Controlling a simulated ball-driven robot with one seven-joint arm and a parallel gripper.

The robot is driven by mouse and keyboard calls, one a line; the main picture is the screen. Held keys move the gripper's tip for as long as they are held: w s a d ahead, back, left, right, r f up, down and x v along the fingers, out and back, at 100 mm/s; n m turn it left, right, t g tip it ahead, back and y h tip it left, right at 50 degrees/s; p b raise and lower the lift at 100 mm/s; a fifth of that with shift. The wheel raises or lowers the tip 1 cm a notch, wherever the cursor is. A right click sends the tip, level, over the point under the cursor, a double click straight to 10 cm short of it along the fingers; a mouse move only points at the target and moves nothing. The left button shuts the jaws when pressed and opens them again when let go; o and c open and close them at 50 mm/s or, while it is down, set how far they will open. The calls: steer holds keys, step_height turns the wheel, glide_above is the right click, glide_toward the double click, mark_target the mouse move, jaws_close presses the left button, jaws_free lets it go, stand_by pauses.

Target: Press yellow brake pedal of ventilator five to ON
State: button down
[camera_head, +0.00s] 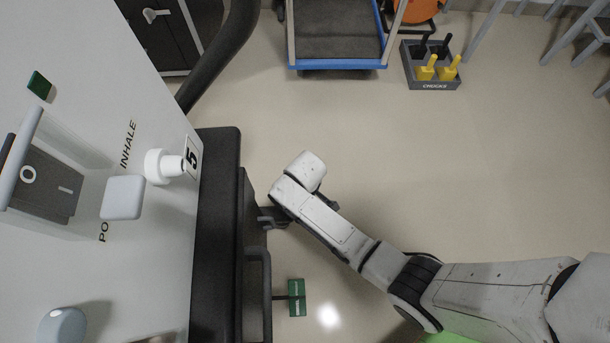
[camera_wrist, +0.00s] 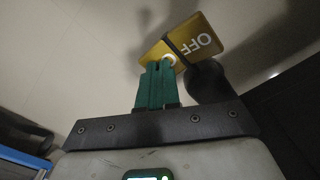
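In the wrist view the yellow brake pedal (camera_wrist: 200,38) has two halves, one clearly marked OFF. The other half's marking is mostly hidden behind my fingers. My gripper (camera_wrist: 158,64) has its green fingers together, with nothing visible between them. The fingertips overlap the half beside OFF; whether they touch it I cannot tell. In the head view ventilator five stands at the left, with its number plate (camera_head: 193,157) on the edge of its white body. My arm reaches to the ventilator's dark base (camera_head: 215,240); the yellow pedal is hidden there.
A green pedal (camera_head: 297,297) sticks out near the dark handle rail (camera_head: 262,285). A blue-edged cart (camera_head: 338,67) and a grey chocks box (camera_head: 433,86) stand at the back. The floor between them and my arm is clear.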

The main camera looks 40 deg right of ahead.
step_height(320, 180, up, 7)
steer(key=p, duration=0.7)
steer(key=shift+p, duration=0.4)
